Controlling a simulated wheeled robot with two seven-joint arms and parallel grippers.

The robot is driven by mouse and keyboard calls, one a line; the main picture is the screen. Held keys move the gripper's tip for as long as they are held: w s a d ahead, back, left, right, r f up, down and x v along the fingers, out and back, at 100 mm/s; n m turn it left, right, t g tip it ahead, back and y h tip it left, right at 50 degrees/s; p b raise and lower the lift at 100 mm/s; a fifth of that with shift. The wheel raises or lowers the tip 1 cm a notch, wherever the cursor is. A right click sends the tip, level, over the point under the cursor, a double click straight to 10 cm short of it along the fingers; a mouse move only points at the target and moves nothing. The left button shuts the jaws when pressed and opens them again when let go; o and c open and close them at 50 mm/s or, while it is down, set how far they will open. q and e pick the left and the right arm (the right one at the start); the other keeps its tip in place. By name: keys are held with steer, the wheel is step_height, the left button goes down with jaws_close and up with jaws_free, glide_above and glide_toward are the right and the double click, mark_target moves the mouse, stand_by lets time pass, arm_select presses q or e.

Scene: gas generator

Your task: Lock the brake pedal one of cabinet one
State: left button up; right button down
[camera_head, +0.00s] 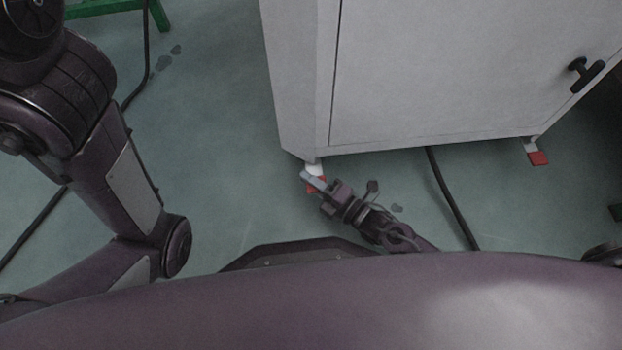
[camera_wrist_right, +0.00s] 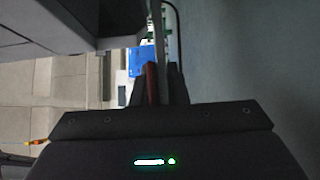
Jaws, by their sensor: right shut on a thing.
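The white cabinet (camera_head: 430,75) stands at the upper right of the head view. A red brake pedal (camera_head: 310,186) sits under its near left corner. A second red pedal (camera_head: 538,158) sits under its right corner. My right gripper (camera_head: 314,183) is at the left pedal, shut on it, and hides part of it. In the right wrist view, the red pedal (camera_wrist_right: 152,83) shows edge-on between the dark fingers. My left arm is at the left of the head view, but its gripper is out of the picture.
A black cable (camera_head: 450,195) runs over the floor from under the cabinet. Another dark cable (camera_head: 147,60) lies at the left, near a green frame (camera_head: 118,8). A black handle (camera_head: 584,72) sticks out from the cabinet door. The floor left of the cabinet is mostly clear.

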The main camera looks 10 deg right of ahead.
steer(key=shift+w+f, duration=0.1)
steer(key=shift+f, duration=0.15)
steer(key=shift+w+f+b, duration=0.2)
steer(key=shift+f+b, duration=0.3)
steer(key=shift+f, duration=0.95)
steer(key=c, duration=1.6)
jaws_free()
steer(key=shift+r, duration=0.1)
